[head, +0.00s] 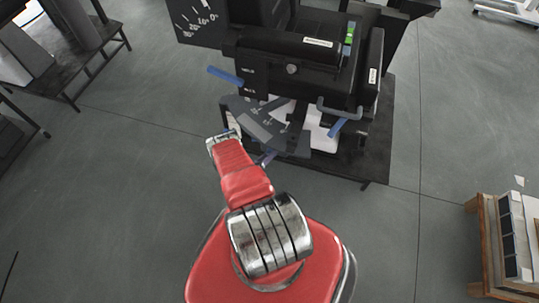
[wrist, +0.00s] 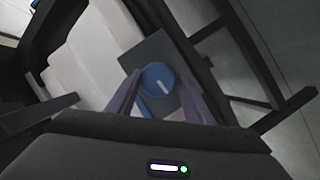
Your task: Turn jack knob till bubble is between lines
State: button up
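A round blue knob (wrist: 157,79) with a white line across its face sits on a dark square plate (wrist: 165,50) in the wrist view. My gripper (wrist: 160,85) is open, with one dark purplish finger to the left of the knob and one to the right. I cannot tell whether either finger touches it. In the head view a small green level vial (head: 349,36) is on top of the black machine (head: 290,50). Its bubble and lines are too small to make out. The knob cannot be told clearly in the head view, where my red arm reaches the machine's lower left.
Blue handles (head: 226,75) stick out from the machine's side, and a dial plate (head: 200,20) is at its upper left. Dark stands are at the left, and a wooden-framed case (head: 500,240) is at the lower right. The grey floor (head: 120,190) between is clear.

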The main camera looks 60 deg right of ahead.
jog(key=o, duration=0.4)
jog(key=shift+c, duration=0.2)
jog(key=v, duration=1.3)
jog(key=shift+a, duration=0.3)
dwell(0.4)
